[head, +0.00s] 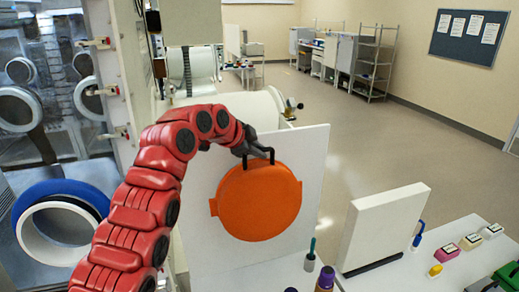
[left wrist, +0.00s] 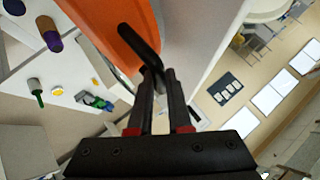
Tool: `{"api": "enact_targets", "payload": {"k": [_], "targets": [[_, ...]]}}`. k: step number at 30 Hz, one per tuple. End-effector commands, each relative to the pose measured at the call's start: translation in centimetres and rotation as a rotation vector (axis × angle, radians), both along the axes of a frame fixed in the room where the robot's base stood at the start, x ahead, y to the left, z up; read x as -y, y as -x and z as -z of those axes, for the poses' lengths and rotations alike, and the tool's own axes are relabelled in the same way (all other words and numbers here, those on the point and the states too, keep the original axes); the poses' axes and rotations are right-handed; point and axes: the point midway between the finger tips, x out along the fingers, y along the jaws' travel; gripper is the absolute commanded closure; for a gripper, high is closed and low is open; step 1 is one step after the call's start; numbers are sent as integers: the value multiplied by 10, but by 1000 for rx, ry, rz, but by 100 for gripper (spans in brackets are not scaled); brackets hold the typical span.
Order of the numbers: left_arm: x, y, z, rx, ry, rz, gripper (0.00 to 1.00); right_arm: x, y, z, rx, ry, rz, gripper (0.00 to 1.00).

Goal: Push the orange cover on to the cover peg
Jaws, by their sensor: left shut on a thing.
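The orange cover (head: 260,205) is a round disc with side tabs and a black handle (head: 258,152) at its top. It is in front of a white upright panel (head: 202,180). My left gripper (head: 250,146) reaches it from the upper left and is shut on the black handle. In the left wrist view, the fingers (left wrist: 161,78) close on the handle (left wrist: 138,42), with the orange cover (left wrist: 105,35) behind it. The cover peg does not show; the cover may hide it. I cannot tell whether cover and panel touch. My right gripper is not in view.
A blue ring port (head: 62,190) is at left.

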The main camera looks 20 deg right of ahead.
Motion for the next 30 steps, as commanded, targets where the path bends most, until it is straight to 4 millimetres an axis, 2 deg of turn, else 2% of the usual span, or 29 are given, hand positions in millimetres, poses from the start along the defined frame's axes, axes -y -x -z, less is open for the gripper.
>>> {"api": "enact_targets", "payload": {"k": [4,5,10,22,26,30], "targets": [[-2,-2,1,0,-3,-5,100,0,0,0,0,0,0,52],[-2,-2,1,0,-3,-5,80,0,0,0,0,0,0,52],[-1,-1,1,0,-2,-3,49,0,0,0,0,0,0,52],[-4,2,-2,2,1,-2,48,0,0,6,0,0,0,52],[-16,9,-11,4,2,-3,48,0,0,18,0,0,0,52],[-38,25,-32,7,1,-3,48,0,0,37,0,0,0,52]]}}
